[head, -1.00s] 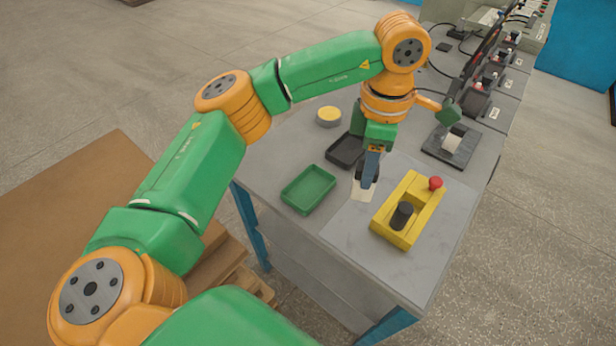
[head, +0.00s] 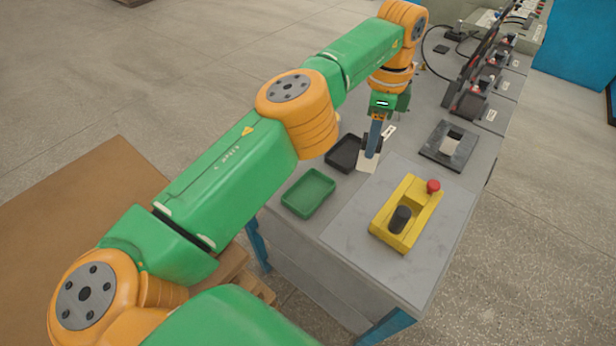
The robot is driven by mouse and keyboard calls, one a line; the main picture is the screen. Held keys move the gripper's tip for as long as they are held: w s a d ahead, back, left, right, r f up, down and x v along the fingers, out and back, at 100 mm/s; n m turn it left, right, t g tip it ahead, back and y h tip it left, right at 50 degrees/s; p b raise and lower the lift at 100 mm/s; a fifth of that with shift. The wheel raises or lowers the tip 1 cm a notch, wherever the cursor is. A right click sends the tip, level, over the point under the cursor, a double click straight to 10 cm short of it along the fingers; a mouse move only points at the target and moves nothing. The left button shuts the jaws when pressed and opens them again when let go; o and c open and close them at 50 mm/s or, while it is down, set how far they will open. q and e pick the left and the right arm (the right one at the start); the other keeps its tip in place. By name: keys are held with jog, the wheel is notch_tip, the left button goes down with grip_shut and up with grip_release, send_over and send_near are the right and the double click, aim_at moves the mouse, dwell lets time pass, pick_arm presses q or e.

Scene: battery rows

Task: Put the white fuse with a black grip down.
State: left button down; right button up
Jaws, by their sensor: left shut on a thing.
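The white fuse (head: 368,162) with a black grip is in the head view, beside the right edge of the black tray. My left gripper (head: 374,144) points down and is shut on the fuse's black grip. The white body hangs below the fingers. I cannot tell whether its lower end touches the table or is a little above it. My right gripper is not in view.
A green tray (head: 308,193) and a black tray (head: 344,154) lie on the grey table. A yellow block (head: 416,221) with a red knob and black cylinder stands at the right front. A dark plate (head: 432,150) lies farther back.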

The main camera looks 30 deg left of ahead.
pick_arm(q)
jog(key=s+a+f+b, duration=0.1)
jog(key=s+a+f, duration=0.1)
jog(key=a+f, duration=0.1)
jog(key=s+a+f+b, duration=0.2)
jog(key=s+a+f, duration=0.1)
jog(key=a+f, duration=0.1)
jog(key=s+a+f+b, duration=0.2)
jog(key=s+a+f, duration=0.1)
jog(key=a+f, duration=0.1)
jog(key=shift+a+f, duration=0.2)
jog(key=shift+f, duration=0.7)
jog(key=shift+f+b, duration=0.35)
jog(key=shift+b, duration=0.15)
jog(key=c, duration=0.5)
grip_release()
jog(key=shift+c, duration=0.2)
jog(key=shift+r, duration=0.1)
notch_tip(320, 180, up, 12)
jog(key=p, duration=0.1)
jog(key=shift+r, duration=0.15)
